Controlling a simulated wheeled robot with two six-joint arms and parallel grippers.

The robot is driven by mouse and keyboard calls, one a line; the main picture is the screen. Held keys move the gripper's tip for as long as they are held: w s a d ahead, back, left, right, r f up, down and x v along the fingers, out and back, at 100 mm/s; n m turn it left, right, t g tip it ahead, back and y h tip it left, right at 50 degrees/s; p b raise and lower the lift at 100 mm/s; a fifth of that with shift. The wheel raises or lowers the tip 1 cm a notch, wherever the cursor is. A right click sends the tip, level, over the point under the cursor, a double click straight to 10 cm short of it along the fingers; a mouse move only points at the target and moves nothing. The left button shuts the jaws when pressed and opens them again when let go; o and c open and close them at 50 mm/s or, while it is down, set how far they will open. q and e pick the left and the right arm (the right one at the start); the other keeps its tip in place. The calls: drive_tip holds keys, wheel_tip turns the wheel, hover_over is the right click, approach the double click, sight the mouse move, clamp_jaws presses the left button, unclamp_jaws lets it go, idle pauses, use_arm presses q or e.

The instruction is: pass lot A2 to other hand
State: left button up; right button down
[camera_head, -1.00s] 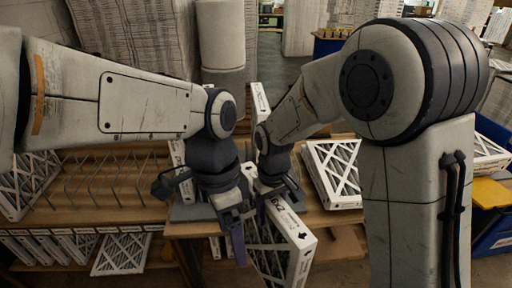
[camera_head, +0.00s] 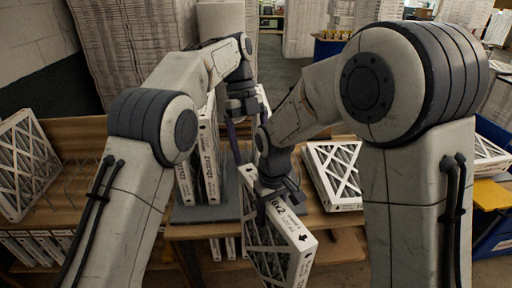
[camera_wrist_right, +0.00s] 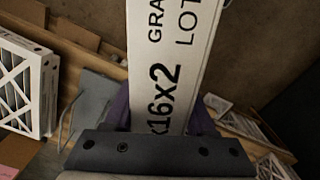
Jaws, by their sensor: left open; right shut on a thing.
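My right gripper (camera_head: 276,198) is shut on a boxed filter (camera_head: 284,229) with a white frame and dark pleats, held tilted at the front edge of the bench. In the right wrist view the filter's white edge (camera_wrist_right: 172,60) runs between the purple fingers of the right gripper (camera_wrist_right: 160,118). Printing there reads "x16x2", "GRA" and "LOT"; the rest is cut off. My left gripper (camera_head: 242,140) is open, further back, beside upright boxed filters (camera_head: 207,160) on a grey base. It is apart from the held filter, and its fingertips are partly hidden.
A wooden bench (camera_head: 120,130) carries a wire rack at left, with a filter (camera_head: 24,165) leaning there. More filters (camera_head: 335,172) lie right of the held one. A blue bin (camera_head: 494,235) stands far right. Filters also sit on a lower shelf (camera_head: 35,248).

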use_arm(q)
drive_tip(key=shift+w+d+f, duration=0.35)
drive_tip(key=shift+d+f, duration=0.05)
drive_tip(key=shift+d, duration=0.05)
drive_tip(key=shift+d+f, duration=0.1)
drive_tip(key=shift+f, duration=0.05)
drive_tip(key=x, duration=1.1)
drive_tip(key=shift+f, duration=0.25)
drive_tip(key=shift+s, duration=0.1)
drive_tip(key=c, duration=1.3)
clamp_jaws()
use_arm(e)
drive_tip(key=shift+c, duration=0.7)
unclamp_jaws()
drive_tip(key=shift+r, duration=0.1)
